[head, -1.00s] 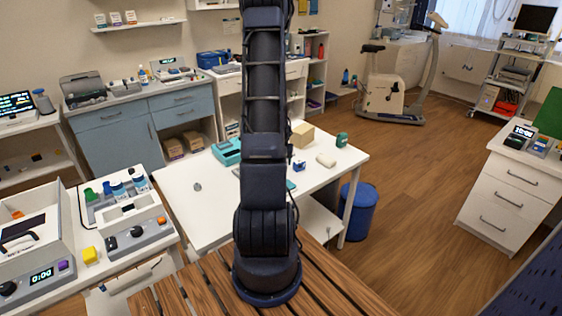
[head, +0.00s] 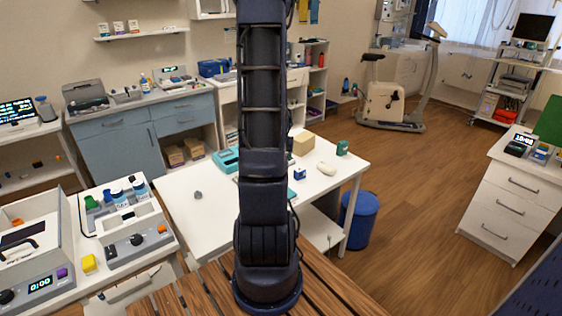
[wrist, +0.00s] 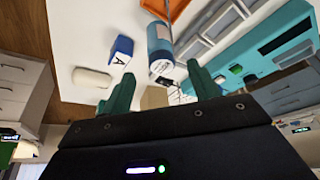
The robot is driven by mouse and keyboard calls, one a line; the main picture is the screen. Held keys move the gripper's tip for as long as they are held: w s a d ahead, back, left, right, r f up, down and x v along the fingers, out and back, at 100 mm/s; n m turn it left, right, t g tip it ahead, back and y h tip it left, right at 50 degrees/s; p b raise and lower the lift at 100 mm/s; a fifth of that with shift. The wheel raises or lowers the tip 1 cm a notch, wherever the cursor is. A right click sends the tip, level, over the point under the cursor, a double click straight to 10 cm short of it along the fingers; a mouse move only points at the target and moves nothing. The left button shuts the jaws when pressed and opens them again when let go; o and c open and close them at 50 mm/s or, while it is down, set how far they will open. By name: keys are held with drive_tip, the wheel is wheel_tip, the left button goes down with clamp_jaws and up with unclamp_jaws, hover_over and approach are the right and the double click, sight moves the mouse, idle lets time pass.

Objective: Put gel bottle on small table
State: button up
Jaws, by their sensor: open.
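In the wrist view a teal bottle with a pale end (wrist: 160,42) lies ahead of my gripper (wrist: 160,73); it looks like the gel bottle, but I cannot read a label. My gripper's two green fingers are apart, with the bottle's near end showing between and beyond the tips. I cannot tell whether they touch it. In the head view my arm hides the bottle and the gripper. A white table (head: 215,222) stands mid-room; I cannot tell whether it is the task's small table.
On the white table are a teal tray (head: 226,160), a tan box (head: 303,143), a white rounded object (head: 326,169) and a green item (head: 342,148). A blue bin (head: 360,220) stands to its right. The wooden floor further right is open.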

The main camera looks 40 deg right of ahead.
drive_tip(key=s+a+r+n+t+y, duration=0.15)
drive_tip(key=a+r+n, duration=0.25)
drive_tip(key=a+r, duration=1.55)
drive_tip(key=s+a+r+n+y, duration=0.1)
drive_tip(key=s+a+r+n, duration=0.1)
drive_tip(key=s+a, duration=0.4)
drive_tip(key=s+a+r+n, duration=0.2)
drive_tip(key=s+a+r, duration=0.3)
drive_tip(key=s+a, duration=0.2)
drive_tip(key=shift+s+a+r+n+y, duration=0.15)
drive_tip(key=shift+a+r+n+y, duration=0.2)
drive_tip(key=shift+a, duration=0.75)
drive_tip(key=shift+o, duration=0.3)
drive_tip(key=shift+s+a, duration=0.15)
drive_tip(key=shift+s, duration=0.15)
